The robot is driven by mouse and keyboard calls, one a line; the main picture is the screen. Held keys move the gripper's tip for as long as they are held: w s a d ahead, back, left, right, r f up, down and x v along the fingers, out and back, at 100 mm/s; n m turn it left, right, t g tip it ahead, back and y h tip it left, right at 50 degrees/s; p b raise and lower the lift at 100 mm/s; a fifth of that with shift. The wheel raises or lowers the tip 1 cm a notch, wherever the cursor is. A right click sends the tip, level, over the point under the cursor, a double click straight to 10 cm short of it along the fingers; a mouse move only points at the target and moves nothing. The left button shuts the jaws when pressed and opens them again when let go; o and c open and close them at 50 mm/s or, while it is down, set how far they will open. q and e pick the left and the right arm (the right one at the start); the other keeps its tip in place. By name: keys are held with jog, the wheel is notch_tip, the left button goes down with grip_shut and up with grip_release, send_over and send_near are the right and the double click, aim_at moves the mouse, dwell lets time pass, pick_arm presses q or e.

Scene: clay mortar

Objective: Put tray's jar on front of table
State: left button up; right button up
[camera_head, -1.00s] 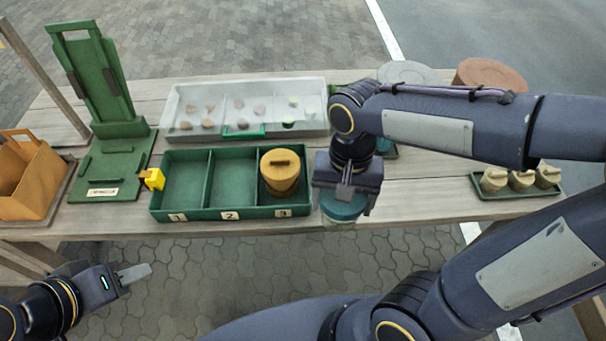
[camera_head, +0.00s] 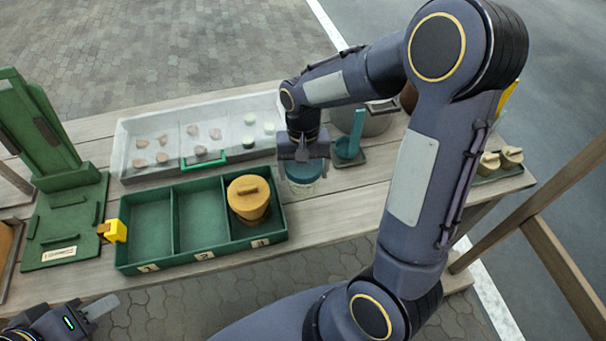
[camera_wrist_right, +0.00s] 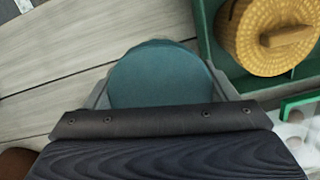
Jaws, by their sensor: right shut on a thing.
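A glass jar with a teal lid (camera_head: 304,172) is between the fingers of my right gripper (camera_head: 304,160), which is shut on it. In the right wrist view the teal lid (camera_wrist_right: 160,75) fills the space between the two grey fingers. The jar is just right of the green three-compartment tray (camera_head: 205,257), over the wooden table (camera_head: 340,215); I cannot tell whether it touches the table. A tan woven jar with a lid (camera_head: 249,198) stands in the tray's compartment 3. My left gripper (camera_head: 103,306) is at the lower left, in front of the table, away from everything.
A pale tray (camera_head: 122,150) with fragments lies behind the green tray. A teal upright piece (camera_head: 355,130) on a small base and a grey pot (camera_head: 375,122) stand behind right. A green stand (camera_head: 60,150) is left; small tan jars (camera_head: 511,157) are right. Front table right of the tray is clear.

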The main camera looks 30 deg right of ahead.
jog(key=w+f, duration=0.1)
jog(key=d+f, duration=0.1)
jog(key=shift+w+f, duration=0.35)
jog(key=shift+f, duration=1.3)
jog(key=shift+f, duration=0.15)
jog(key=shift+f, duration=0.15)
jog(key=o, duration=1)
jog(key=shift+c, duration=0.2)
jog(key=shift+r, duration=0.25)
